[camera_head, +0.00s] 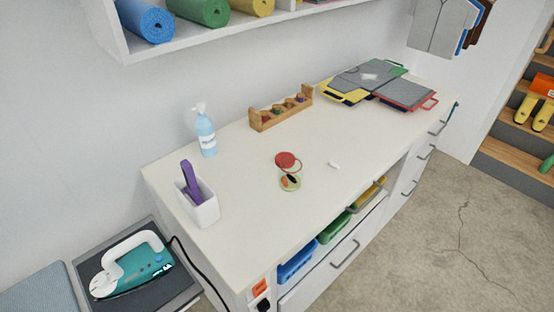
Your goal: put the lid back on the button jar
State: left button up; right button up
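The button jar (290,182) stands on the white worktop, near its middle. It looks like clear glass, with a few colored pieces, orange and dark, at its bottom. A red round lid (286,159) shows at the jar's upper end, overlapping the rim in the picture. At this size I cannot tell whether the lid rests on the worktop behind the jar or touches the rim. Neither of my grippers is in view.
An iron (130,265) sits lower left.

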aim_at(290, 169)
jog(key=i+l+u, duration=0.1)
jog(key=l, duration=0.5)
jog(key=i+l+u, duration=0.15)
jog(key=l, duration=0.45)
jog(key=i+l+u, duration=0.1)
jog(key=l, duration=0.55)
jog(key=i+l+u, duration=0.1)
jog(key=l, duration=0.55)
